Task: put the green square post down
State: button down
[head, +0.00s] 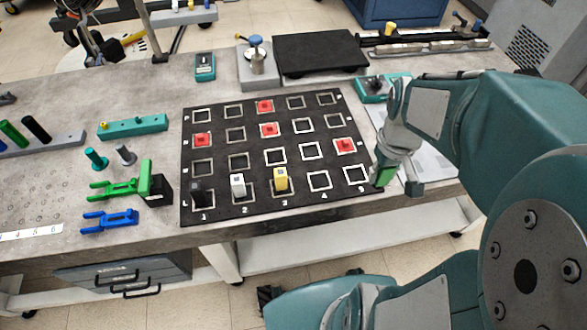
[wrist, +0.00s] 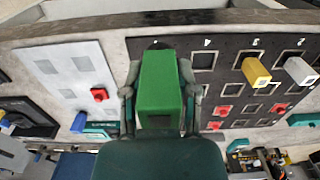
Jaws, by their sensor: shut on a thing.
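My gripper (head: 398,180) is shut on the green square post (head: 381,176), which hangs at the board's front right corner. In the wrist view the green post (wrist: 160,82) fills the space between the two fingers (wrist: 160,105). The black board (head: 235,205) has rows of square outlines numbered 1 to 5 along the front. A black post (head: 197,192), a white post (head: 238,185) and a yellow post (head: 281,179) stand in front squares 1, 2 and 3. Front squares 4 (head: 320,181) and 5 (head: 355,175) are empty. The gap beneath the post is hidden.
Several red pieces (head: 268,129) sit on other board squares. A pale sheet (wrist: 68,75) with a red piece (wrist: 99,94) lies beside the board. Green (head: 120,187) and blue (head: 110,221) forks lie at left. A black plate (head: 320,52) stands behind the board.

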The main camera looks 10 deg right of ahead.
jog(key=shift+w+f, duration=0.2)
jog(key=shift+f, duration=0.05)
jog(key=w+a+f, duration=0.4)
jog(key=w+a, duration=0.2)
jog(key=w, duration=0.1)
send_over(318, 182)
jog(key=f, duration=0.4)
jog(key=shift+s+d+f, duration=0.25)
jog(key=shift+s+d, duration=0.05)
jog(key=shift+d, duration=0.05)
jog(key=shift+w+d+f, duration=0.1)
jog(key=shift+w+f, duration=0.05)
jog(key=shift+f, duration=0.05)
jog(key=f, duration=0.3)
jog(key=shift+w+f, duration=0.1)
jog(key=shift+w, duration=0.1)
jog(key=shift+a+f, duration=0.25)
jog(key=shift+a, duration=0.2)
